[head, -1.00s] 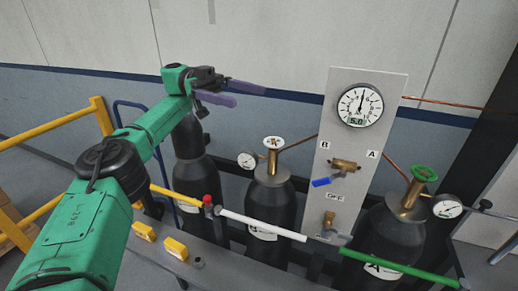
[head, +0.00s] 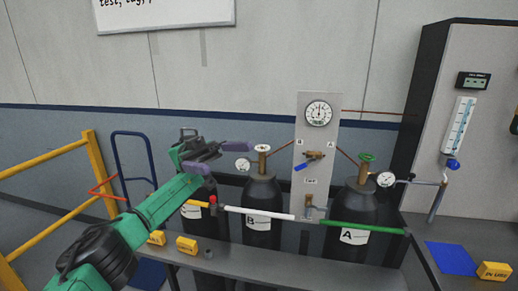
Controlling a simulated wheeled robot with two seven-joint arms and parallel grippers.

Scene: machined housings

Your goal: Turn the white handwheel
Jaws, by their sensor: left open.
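The white handwheel (head: 262,148) sits on top of the brass valve (head: 262,163) of the black cylinder labelled B (head: 261,207). It is plainly in view. My left gripper (head: 226,167) is open and empty, with its purple fingers spread. Its upper fingertip appears just left of the handwheel in the picture. I see a gap between them and cannot tell the depth between them. My right gripper is not in view.
A small gauge (head: 243,164) is left of the valve. A panel (head: 330,133) with a dial (head: 319,113) and blue-handled valve (head: 313,156) stands to the right. Cylinder A (head: 352,213) has a green handwheel (head: 367,158). A white-and-green bar (head: 259,214) crosses in front of the cylinders.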

